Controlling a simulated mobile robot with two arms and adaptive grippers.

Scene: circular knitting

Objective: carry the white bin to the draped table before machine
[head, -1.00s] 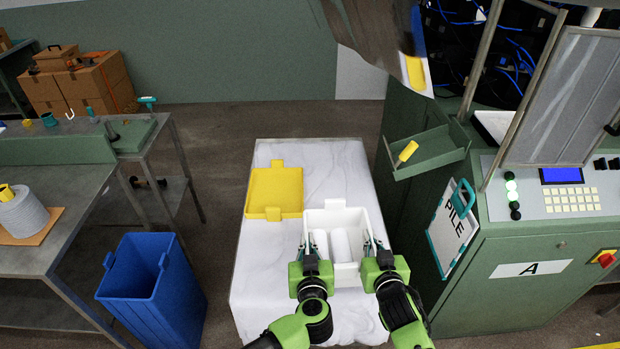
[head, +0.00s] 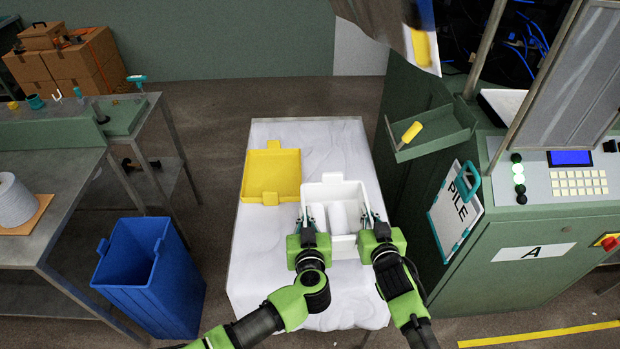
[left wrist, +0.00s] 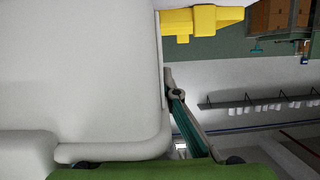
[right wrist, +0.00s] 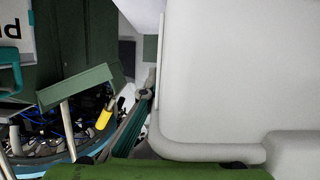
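The white bin (head: 345,247) is over the near right part of the white draped table (head: 262,260). The bin's pale wall fills much of the left wrist view (left wrist: 80,70) and of the right wrist view (right wrist: 240,70). One finger shows beside the wall in each wrist view; the other is hidden. The bin looks level. I cannot tell whether its bottom touches the cloth.
A shallow yellow tray (head: 271,174) lies on the cloth left of the bin. A blue bin (head: 152,277) stands on the floor at left, beside a grey workbench (head: 75,215). The green machine (head: 520,278) with a PILE sign (head: 455,210) stands close at right.

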